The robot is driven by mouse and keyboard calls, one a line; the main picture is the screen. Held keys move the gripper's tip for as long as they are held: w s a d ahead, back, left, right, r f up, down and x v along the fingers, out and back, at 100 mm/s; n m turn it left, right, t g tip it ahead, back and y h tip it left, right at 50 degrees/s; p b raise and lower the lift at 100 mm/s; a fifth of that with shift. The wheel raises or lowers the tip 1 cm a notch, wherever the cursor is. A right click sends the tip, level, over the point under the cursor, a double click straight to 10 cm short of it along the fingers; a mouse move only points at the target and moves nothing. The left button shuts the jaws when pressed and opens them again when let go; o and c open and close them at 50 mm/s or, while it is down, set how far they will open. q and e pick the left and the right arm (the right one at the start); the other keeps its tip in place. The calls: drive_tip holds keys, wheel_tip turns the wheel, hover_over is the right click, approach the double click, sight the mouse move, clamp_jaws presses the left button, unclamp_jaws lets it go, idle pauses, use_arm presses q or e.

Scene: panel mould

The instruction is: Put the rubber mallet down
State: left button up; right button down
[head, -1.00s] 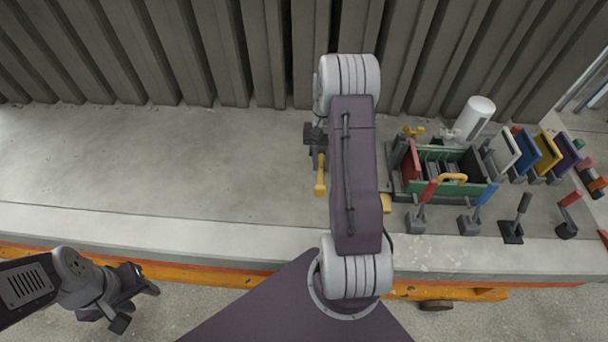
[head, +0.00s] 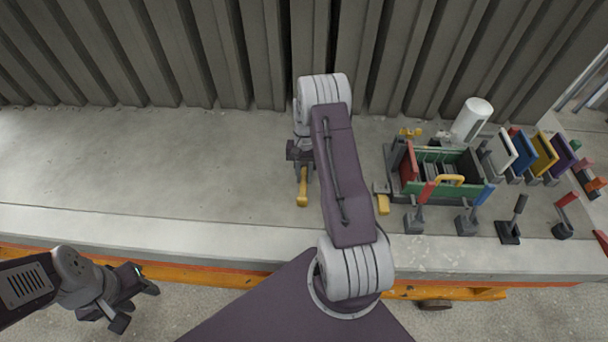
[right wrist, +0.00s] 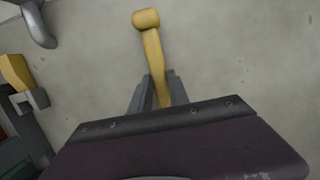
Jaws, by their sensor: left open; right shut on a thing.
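The rubber mallet shows as a yellow handle (head: 302,190) pointing toward the front of the concrete top; its other end is hidden by my right gripper. My right gripper (head: 303,166) is shut on the handle, left of the green mould. In the right wrist view the handle (right wrist: 152,50) extends up from between the fingers (right wrist: 157,92), with a rounded yellow end over bare concrete. I cannot tell whether the mallet touches the surface. My left gripper (head: 136,302) is open and empty at the lower left, in front of the edge.
The green mould box (head: 445,188), with red and yellow parts, stands right of the mallet. A yellow-and-grey clamp (head: 382,200) lies beside it. A white cylinder (head: 471,120) and several coloured panels and handled tools stand further right. Concrete to the left (head: 150,160) is clear; a ribbed wall closes the back.

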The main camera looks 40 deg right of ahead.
sight(305, 171)
drive_tip(key=c, duration=1.3)
unclamp_jaws()
drive_tip(key=shift+o, duration=0.2)
drive_tip(key=v, duration=1.2)
drive_tip(key=s+a+r+n+t+h, duration=0.1)
drive_tip(key=s+a+n+t, duration=0.2)
drive_tip(key=s+a+n, duration=0.4)
drive_tip(key=s+a, duration=0.8)
drive_tip(key=a, duration=0.4)
drive_tip(key=shift+r+n+b, duration=0.3)
drive_tip(key=shift+n+b, duration=0.1)
